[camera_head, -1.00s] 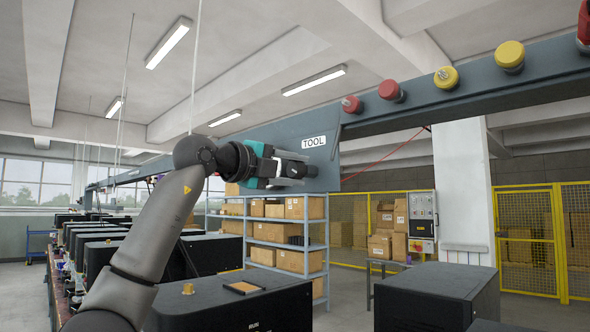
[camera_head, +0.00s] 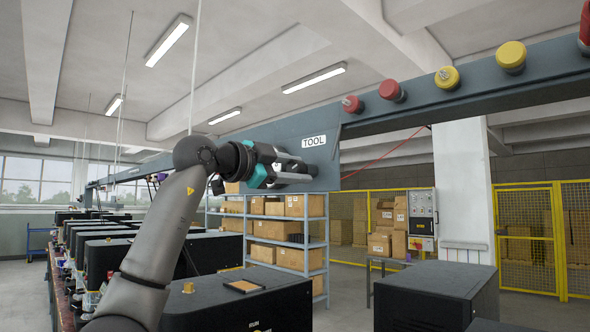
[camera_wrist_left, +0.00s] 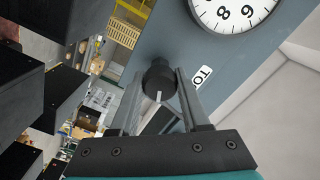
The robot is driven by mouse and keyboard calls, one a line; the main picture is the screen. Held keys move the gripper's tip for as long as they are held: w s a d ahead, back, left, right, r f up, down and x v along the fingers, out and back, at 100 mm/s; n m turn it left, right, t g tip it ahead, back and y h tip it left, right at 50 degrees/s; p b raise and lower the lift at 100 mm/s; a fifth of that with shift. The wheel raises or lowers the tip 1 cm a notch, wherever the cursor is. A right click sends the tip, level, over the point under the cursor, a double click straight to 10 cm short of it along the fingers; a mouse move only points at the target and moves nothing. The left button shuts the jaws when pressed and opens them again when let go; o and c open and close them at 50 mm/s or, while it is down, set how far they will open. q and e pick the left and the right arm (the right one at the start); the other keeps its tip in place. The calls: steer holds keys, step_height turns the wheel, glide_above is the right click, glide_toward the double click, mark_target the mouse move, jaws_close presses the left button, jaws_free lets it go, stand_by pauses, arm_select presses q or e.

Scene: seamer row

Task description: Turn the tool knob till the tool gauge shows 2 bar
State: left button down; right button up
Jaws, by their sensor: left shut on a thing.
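The left gripper (camera_head: 308,173) reaches the side of the grey overhead beam, just below the white TOOL label (camera_head: 314,141). In the left wrist view my left gripper (camera_wrist_left: 159,72) is shut on the dark round tool knob (camera_wrist_left: 157,83), a finger on each side. A pale mark shows on the knob. The tool gauge (camera_wrist_left: 232,14) is a white dial with a dark rim, cut off by the top edge of the left wrist view. Its 6 and 8 show; its needle cannot be made out. In the head view the knob and gauge cannot be made out.
Black machine boxes (camera_head: 437,292) stand below. A shelf (camera_head: 286,231) with cardboard boxes and a yellow fence (camera_head: 525,238) stand behind.

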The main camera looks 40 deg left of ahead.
arm_select(q)
steer(key=shift+n, duration=0.6)
steer(key=shift+c, duration=1.9)
jaws_free()
steer(key=shift+s, duration=0.15)
steer(key=shift+s+a, duration=0.1)
steer(key=shift+s, duration=0.3)
steer(key=s+a+b, duration=0.1)
steer(key=s+b, duration=0.2)
steer(key=s, duration=1.1)
steer(key=shift+b, duration=0.3)
steer(key=shift+a, duration=0.1)
